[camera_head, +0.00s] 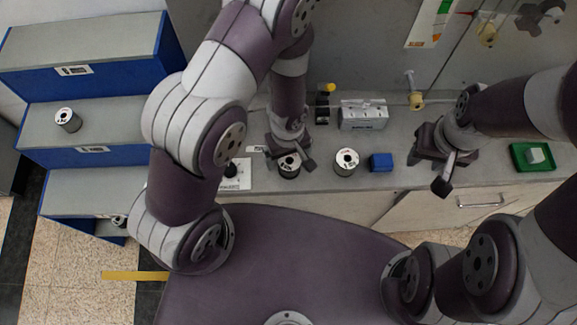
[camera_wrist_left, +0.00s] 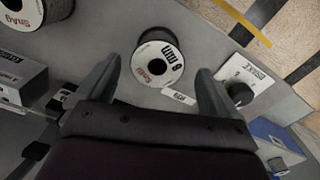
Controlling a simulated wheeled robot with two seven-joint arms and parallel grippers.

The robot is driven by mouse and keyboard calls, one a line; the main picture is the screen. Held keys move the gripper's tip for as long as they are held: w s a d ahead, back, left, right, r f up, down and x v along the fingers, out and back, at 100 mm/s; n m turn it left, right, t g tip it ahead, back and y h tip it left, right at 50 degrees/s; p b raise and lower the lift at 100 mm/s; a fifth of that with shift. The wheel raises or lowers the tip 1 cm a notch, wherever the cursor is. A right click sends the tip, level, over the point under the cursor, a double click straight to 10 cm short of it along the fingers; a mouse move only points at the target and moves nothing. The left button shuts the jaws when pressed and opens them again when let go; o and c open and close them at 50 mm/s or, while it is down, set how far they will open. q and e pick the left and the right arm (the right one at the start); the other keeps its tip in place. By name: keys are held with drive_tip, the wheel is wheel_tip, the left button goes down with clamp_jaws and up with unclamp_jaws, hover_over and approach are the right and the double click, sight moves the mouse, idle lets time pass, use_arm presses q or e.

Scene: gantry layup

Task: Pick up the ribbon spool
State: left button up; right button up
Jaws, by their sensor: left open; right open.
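Several similar white-faced spools are in view, and I cannot tell by looks which is the ribbon spool. One dark-wound spool (camera_head: 289,168) stands on the grey counter directly under my left gripper (camera_head: 290,161). In the left wrist view this spool (camera_wrist_left: 157,60) shows between and beyond the two open fingers, apart from them. A second spool (camera_head: 346,162) stands to its right, and shows at the top left of the wrist view (camera_wrist_left: 20,12). A third spool (camera_head: 67,119) sits on a blue step unit. My right gripper (camera_head: 431,172) is open and empty at the counter's front.
A blue block (camera_head: 381,162) stands right of the second spool. A grey box (camera_head: 363,115) is behind. A white panel with a black knob (camera_head: 236,174) lies left of my left gripper. A green tray (camera_head: 532,156) is at the right. The blue step unit (camera_head: 95,70) fills the left.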

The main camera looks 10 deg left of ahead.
sight(290, 161)
use_arm(q)
drive_tip(key=shift+d+f+b, duration=0.2)
drive_tip(key=shift+f+b, duration=0.3)
drive_tip(key=shift+f, duration=0.75)
drive_tip(key=shift+d+f, duration=0.2)
drive_tip(key=shift+f, duration=0.1)
drive_tip(key=shift+a, duration=0.15)
drive_tip(key=shift+c, duration=0.3)
drive_tip(key=shift+r, duration=0.1)
drive_tip(key=c, duration=1)
drive_tip(key=shift+c, duration=0.9)
drive_tip(key=shift+r, duration=0.1)
